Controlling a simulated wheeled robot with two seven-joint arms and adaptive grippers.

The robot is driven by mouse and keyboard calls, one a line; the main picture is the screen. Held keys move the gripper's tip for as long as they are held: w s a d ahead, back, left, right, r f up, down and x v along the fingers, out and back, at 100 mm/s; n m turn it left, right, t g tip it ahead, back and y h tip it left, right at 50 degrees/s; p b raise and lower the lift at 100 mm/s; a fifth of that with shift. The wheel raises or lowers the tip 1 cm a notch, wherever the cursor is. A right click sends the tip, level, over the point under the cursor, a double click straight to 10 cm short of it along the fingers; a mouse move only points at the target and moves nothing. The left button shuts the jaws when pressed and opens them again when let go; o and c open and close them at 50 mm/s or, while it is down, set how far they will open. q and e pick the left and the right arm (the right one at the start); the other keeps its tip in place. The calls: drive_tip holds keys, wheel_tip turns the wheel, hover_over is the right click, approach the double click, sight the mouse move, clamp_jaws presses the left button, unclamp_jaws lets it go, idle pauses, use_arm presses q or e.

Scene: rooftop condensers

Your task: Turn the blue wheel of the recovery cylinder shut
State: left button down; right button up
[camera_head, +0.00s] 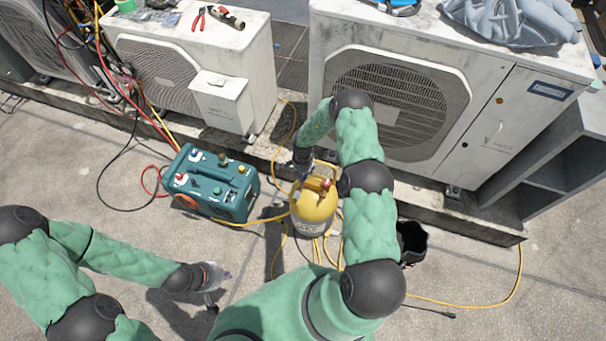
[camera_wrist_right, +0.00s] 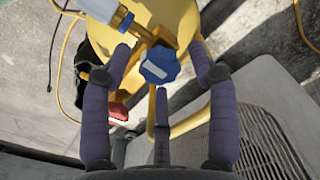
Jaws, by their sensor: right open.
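The yellow recovery cylinder (camera_head: 313,208) stands upright on the roof floor, with a red wheel (camera_head: 319,183) on top. In the right wrist view, its blue wheel (camera_wrist_right: 160,65) faces the camera on a brass valve, and the red wheel (camera_wrist_right: 118,112) is lower left. My right gripper (camera_wrist_right: 161,84) is open, its fingers spread on both sides of the blue wheel; no grip shows. In the head view, the right gripper (camera_head: 302,166) is at the cylinder's top and partly hides it. My left gripper (camera_head: 214,286) is open and empty, low over the floor, well left of the cylinder.
A teal recovery machine (camera_head: 213,185) stands left of the cylinder. Condensers (camera_head: 400,95) stand on a ledge behind. A black bucket (camera_head: 412,241) is right of the cylinder, partly behind my arm. Yellow hoses (camera_head: 480,304) lie on the floor. Open floor (camera_head: 60,160) is at left.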

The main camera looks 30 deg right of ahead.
drive_tip(key=c, duration=1.2)
drive_tip(key=shift+o, duration=0.2)
